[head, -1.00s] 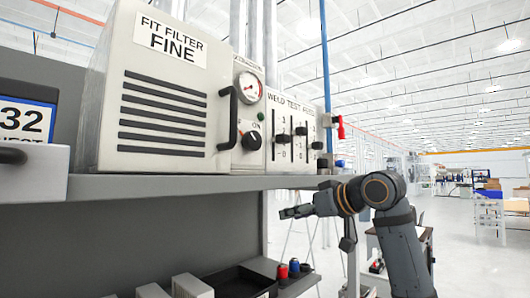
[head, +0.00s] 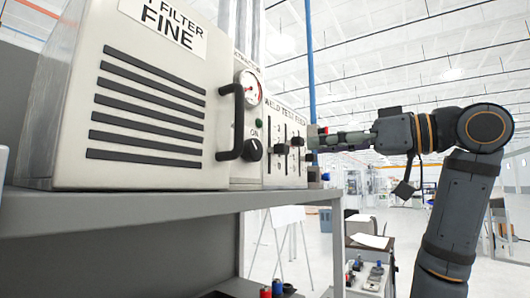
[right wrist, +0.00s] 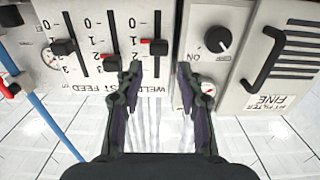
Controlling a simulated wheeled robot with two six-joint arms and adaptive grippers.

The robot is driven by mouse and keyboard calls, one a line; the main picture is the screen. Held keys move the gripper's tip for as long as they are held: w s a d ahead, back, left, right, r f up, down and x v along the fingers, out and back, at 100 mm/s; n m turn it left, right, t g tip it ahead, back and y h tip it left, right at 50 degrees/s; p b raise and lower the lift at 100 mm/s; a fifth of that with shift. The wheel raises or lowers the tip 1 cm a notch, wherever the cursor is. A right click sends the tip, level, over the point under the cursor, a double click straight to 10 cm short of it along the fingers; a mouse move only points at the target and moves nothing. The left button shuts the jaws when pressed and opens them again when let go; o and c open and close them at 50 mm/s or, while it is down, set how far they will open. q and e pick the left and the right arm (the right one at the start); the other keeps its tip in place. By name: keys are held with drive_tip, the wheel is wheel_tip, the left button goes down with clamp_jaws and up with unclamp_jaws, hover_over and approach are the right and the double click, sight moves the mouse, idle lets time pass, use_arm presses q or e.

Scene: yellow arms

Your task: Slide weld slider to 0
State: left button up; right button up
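The panel labelled WELD TEST FEED has three vertical slots. The weld slider (right wrist: 157,47) is a black knob in the slot under WELD; in the upside-down right wrist view it sits near mark 1, with the 0 mark further up the picture. The weld slider also shows in the head view (head: 281,149). My right gripper (right wrist: 157,74) is open, a finger on either side of the weld slot line, tips short of the knob with no visible contact. In the head view the right gripper (head: 318,138) is level with the panel's right side. My left gripper is not in view.
The test slider (right wrist: 112,64) and feed slider (right wrist: 64,47) are close beside the weld slot. A round ON knob (right wrist: 217,39) and the fit filter's black handle (head: 237,122) are on the other side. The grey shelf (head: 150,214) runs below the devices.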

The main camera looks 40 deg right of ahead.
sight(287, 150)
drive_tip(key=p+x, duration=0.1)
drive_tip(key=x, duration=0.2)
drive_tip(key=shift+r, duration=0.15)
drive_tip(key=p+x, duration=0.2)
drive_tip(key=x, duration=0.4)
drive_tip(key=shift+w, duration=0.4)
drive_tip(key=shift+w+a, duration=0.1)
drive_tip(key=shift+w, duration=0.05)
drive_tip(key=shift+s, duration=0.2)
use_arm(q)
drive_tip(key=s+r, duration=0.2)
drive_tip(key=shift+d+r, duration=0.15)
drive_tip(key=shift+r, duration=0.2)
use_arm(e)
clamp_jaws()
drive_tip(key=shift+f, duration=0.3)
